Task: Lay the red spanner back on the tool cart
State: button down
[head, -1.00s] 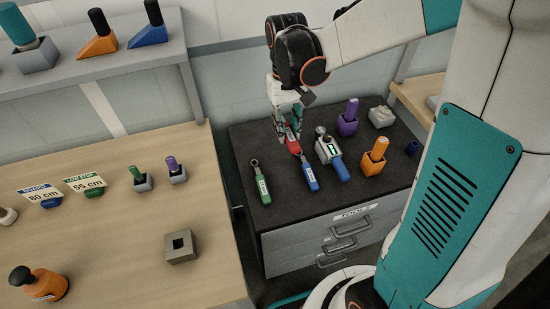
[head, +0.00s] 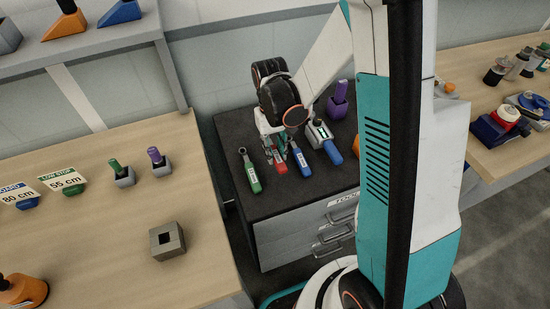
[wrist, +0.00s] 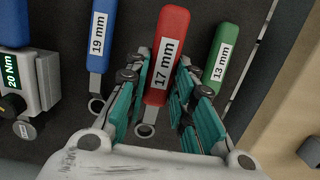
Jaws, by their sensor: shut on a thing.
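The red spanner (head: 280,166), labelled 17 mm, lies between the green and blue spanners at the tool cart (head: 262,207). My gripper (head: 284,152) is shut on it from above.
The green 13 mm spanner (head: 250,172) is close on the left and the blue 19 mm spanner (head: 301,162) on the right. A grey torque tool with blue handle (head: 320,136) and a purple piece (head: 338,101) stand further right. A wooden bench (head: 95,235) is left.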

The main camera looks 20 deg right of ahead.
aim_at(275, 151)
jog(key=shift+f+b, duration=0.45)
jog(key=shift+f, duration=1.2)
jog(key=shift+f, duration=0.2)
jog(key=c, duration=1.4)
grip_release()
jog(key=shift+o, duration=0.2)
jog(key=shift+r, duration=0.15)
